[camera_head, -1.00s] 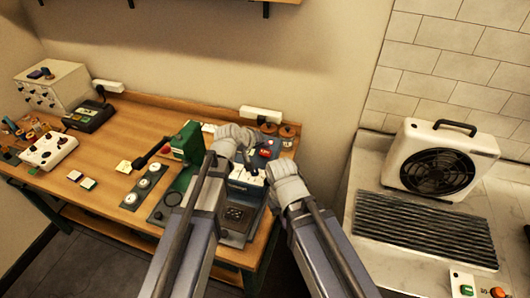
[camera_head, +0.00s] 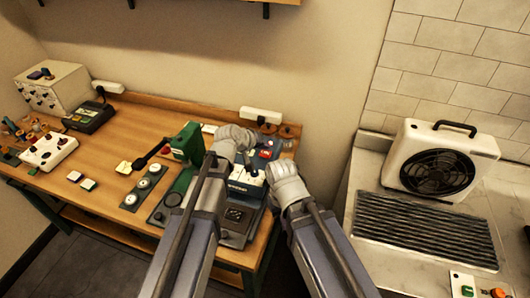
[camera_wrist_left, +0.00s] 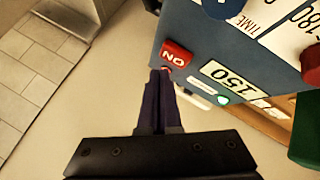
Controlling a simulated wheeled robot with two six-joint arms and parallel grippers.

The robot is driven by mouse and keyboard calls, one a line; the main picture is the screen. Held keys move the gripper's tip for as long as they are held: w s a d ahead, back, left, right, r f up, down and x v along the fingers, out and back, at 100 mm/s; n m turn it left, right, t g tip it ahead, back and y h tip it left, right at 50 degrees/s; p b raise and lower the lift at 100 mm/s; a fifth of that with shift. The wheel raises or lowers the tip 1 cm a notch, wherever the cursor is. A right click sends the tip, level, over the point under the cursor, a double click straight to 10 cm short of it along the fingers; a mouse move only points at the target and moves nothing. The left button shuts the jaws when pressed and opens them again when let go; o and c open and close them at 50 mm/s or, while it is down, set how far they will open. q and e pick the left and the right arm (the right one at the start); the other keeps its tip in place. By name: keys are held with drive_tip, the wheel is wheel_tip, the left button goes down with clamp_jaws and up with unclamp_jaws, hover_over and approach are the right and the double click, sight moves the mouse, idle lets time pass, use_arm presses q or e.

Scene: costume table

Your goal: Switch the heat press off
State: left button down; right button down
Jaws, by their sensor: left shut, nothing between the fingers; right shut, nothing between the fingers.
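The heat press (camera_head: 238,188) is a blue-grey machine at the right end of the wooden table, partly hidden by my arms. In the left wrist view its blue panel (camera_wrist_left: 205,45) carries a red switch (camera_wrist_left: 176,55) marked ON, a pale display (camera_wrist_left: 229,77) reading 150, and a small green lamp (camera_wrist_left: 222,100). My left gripper (camera_wrist_left: 162,75) is shut and empty, its tips right at the lower edge of the red switch; I cannot tell whether they touch. In the head view its fingers are largely hidden. My right gripper (camera_head: 268,172) is shut and empty beside the press's right side.
A green press (camera_head: 187,143) with a black lever stands left of the heat press, near a panel of round gauges (camera_head: 145,183). A white power strip (camera_head: 261,115) lies behind. A white fan unit (camera_head: 438,162) stands on the right-hand counter. The table's middle is mostly clear.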

sight(264, 155)
use_arm(q)
drive_tip(key=shift+f, duration=0.15)
idle(0.5)
drive_tip(key=shift+f+b, duration=0.3)
drive_tip(key=shift+b, duration=0.15)
drive_tip(key=shift+f+b, duration=0.45)
drive_tip(key=shift+b, duration=0.05)
idle(0.5)
drive_tip(key=shift+r, duration=0.1)
drive_tip(key=shift+r+p, duration=0.85)
drive_tip(key=shift+p, duration=0.15)
drive_tip(key=shift+r, duration=0.1)
wheel_tip(264, 155, up, 6)
drive_tip(key=p, duration=0.6)
